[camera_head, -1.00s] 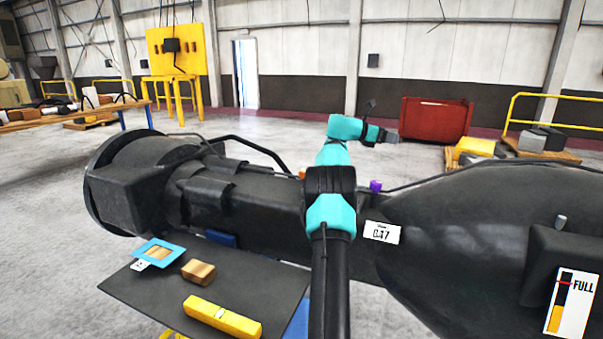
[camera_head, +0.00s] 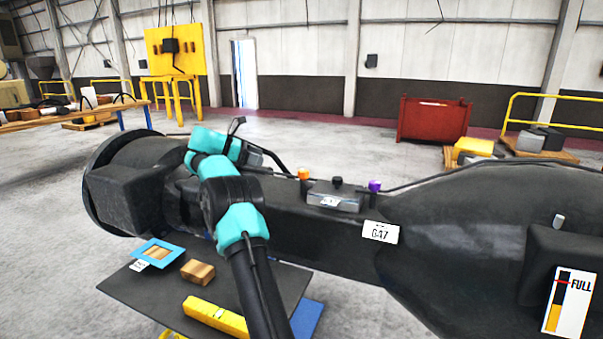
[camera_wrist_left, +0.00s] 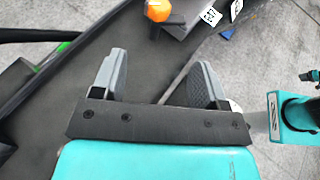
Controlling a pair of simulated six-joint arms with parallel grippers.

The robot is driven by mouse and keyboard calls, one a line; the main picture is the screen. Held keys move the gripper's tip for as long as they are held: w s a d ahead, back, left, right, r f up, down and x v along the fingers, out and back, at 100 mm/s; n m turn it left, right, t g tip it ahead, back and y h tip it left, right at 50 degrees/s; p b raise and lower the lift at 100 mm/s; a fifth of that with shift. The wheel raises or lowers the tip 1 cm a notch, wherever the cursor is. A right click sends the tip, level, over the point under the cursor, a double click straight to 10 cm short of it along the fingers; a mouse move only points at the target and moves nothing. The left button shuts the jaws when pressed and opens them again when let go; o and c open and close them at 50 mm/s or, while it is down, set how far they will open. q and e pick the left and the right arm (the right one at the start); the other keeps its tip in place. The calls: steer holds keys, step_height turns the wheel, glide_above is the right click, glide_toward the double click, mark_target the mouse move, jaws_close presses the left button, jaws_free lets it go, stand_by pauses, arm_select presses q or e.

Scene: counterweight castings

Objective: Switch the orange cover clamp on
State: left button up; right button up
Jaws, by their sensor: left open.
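The orange cover clamp (camera_head: 303,173) stands on top of the long dark casting (camera_head: 280,215), at the left end of a small grey metal cover (camera_head: 335,196). A purple clamp (camera_head: 375,186) stands at the cover's right end. In the left wrist view the orange clamp (camera_wrist_left: 158,10) shows at the top edge, beyond the fingertips and apart from them. My left gripper (camera_wrist_left: 158,68) is open and empty above the dark casting. My right gripper is not in view.
A dark side table (camera_head: 125,290) in front holds a blue-framed piece (camera_head: 175,247), a wooden block (camera_head: 198,271) and a yellow bar (camera_head: 215,317).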

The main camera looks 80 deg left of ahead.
mark_target(302, 171)
arm_select(q)
steer(key=shift+w, duration=0.1)
steer(key=x, duration=1.7)
steer(key=shift+w, duration=0.2)
steer(key=c, duration=0.9)
